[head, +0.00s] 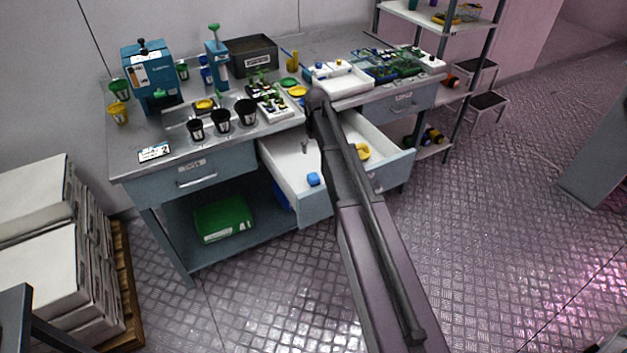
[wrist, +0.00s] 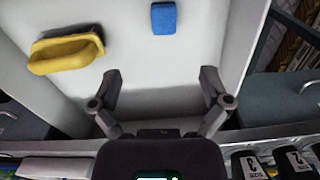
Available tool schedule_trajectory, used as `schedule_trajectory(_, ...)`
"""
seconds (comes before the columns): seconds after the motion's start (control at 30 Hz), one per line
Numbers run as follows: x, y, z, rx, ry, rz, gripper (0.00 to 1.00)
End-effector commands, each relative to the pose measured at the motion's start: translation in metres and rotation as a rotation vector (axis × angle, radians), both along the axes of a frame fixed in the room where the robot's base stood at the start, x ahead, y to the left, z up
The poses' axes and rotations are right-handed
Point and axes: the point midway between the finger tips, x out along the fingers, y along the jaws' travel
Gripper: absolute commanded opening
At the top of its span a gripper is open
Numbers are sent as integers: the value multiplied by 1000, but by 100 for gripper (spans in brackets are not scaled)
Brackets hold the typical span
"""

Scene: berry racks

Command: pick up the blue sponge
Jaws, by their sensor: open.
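The blue sponge (head: 313,179) lies on the white floor of an open drawer (head: 285,160), near its front. It also shows in the wrist view (wrist: 163,18) at the top middle, as a small blue block. My gripper (wrist: 160,82) is open and empty, with its two fingers spread wide over the drawer floor. The sponge lies beyond the fingertips, apart from them, roughly in line with the gap between them. In the head view my arm reaches toward the drawer and the gripper is mostly hidden.
The workbench top (head: 180,145) carries dark cups (head: 220,119), a grey bin (head: 251,56) and a white tray (head: 340,82). A green crate (head: 222,219) stands below.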

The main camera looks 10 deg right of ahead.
Motion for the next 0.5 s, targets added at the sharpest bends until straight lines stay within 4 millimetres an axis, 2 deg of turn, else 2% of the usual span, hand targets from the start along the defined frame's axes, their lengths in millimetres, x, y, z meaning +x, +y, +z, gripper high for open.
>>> schedule_trajectory(0.27,0,1,-4,0,0,0,97)
schedule_trajectory(0.5,0,1,-19,0,0,1,97)
